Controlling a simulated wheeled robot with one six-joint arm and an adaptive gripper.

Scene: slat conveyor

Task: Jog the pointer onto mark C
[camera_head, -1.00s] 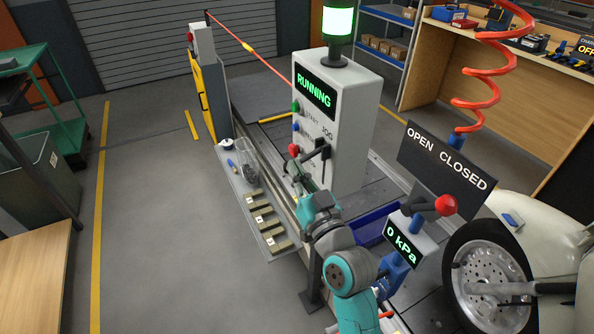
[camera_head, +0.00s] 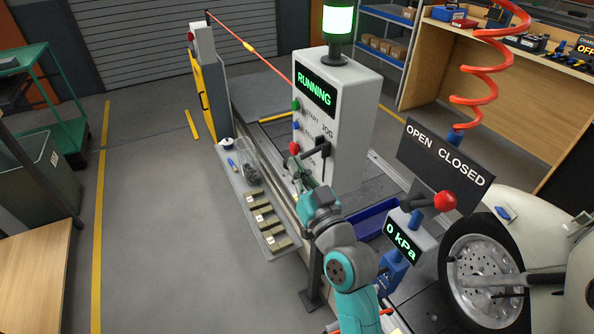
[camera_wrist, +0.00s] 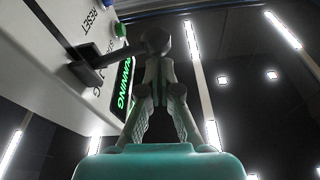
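The grey control box (camera_head: 352,110) stands on the conveyor, its screen (camera_head: 315,91) reading RUNNING. A black jog lever (camera_head: 310,155) sticks out of a dark slot plate beside the JOG label. In the wrist view the lever's round dark knob (camera_wrist: 155,40) is at my fingertips. In the head view my gripper (camera_head: 303,178) is small and partly merged with the lever. I cannot make out the pointer or mark C.
A ledge (camera_head: 237,180) with a clear jar (camera_head: 246,158) and several labelled blocks (camera_head: 263,218) lies left of my arm. An OPEN/CLOSED sign (camera_head: 445,155), a red knob (camera_head: 445,201) and a 0 kPa display (camera_head: 402,243) stand to the right.

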